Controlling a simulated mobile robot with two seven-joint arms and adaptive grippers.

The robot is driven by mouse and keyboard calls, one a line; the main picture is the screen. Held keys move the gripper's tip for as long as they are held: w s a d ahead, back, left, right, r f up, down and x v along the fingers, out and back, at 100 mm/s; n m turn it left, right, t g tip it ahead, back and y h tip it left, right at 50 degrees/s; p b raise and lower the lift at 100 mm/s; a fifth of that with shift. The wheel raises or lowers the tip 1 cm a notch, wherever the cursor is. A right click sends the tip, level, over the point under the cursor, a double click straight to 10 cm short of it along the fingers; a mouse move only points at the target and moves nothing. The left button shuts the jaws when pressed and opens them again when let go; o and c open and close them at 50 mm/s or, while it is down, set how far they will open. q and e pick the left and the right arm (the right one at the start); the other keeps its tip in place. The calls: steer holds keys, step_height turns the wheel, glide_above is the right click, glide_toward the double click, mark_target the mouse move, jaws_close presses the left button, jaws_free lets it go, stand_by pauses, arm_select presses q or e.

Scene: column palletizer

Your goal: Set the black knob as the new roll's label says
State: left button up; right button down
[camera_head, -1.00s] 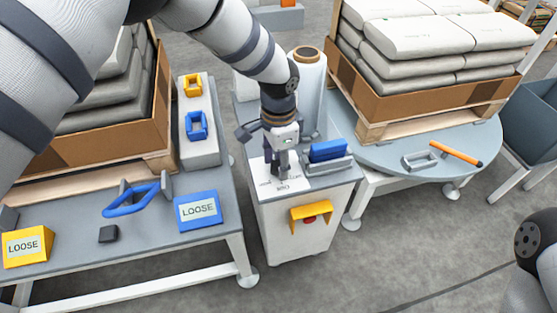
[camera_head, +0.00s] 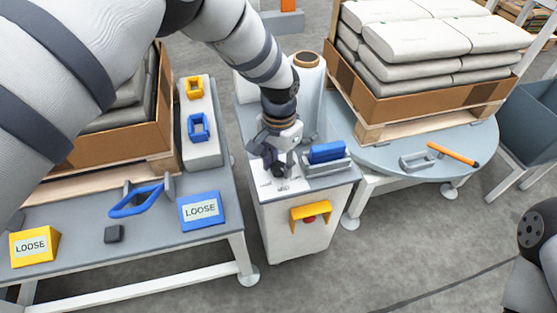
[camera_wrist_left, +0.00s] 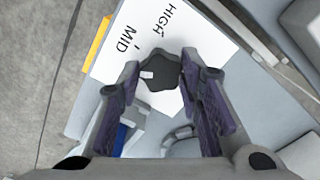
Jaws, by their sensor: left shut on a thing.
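The black knob (camera_wrist_left: 160,72) sits on a white card (camera_wrist_left: 205,50) on top of the cabinet. The words HIGH and MID are readable on the card in the left wrist view. The knob's white mark points left in that view, roughly to the MID side. My left gripper (camera_wrist_left: 160,80) is shut on the knob, one finger on each side. In the head view the left gripper (camera_head: 279,172) is over the card (camera_head: 266,187) and mostly hides the knob. The wrapped film roll (camera_head: 308,90) stands upright behind it; I cannot read a label on it. My right gripper is out of view.
A blue block (camera_head: 327,151) in a grey holder is right of the gripper. A yellow guard (camera_head: 311,211) with a red button is on the cabinet front. The left table (camera_head: 70,265) holds blue and yellow LOOSE signs. A round table (camera_head: 470,140) stands right.

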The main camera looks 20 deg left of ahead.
mark_target(279, 166)
arm_select(q)
steer(key=n, duration=0.6)
steer(key=shift+p, duration=0.35)
steer(key=shift+n, duration=0.5)
steer(key=o, duration=1.1)
steer(key=shift+r, duration=0.1)
step_height(279, 166, up, 12)
steer(key=shift+f, duration=0.1)
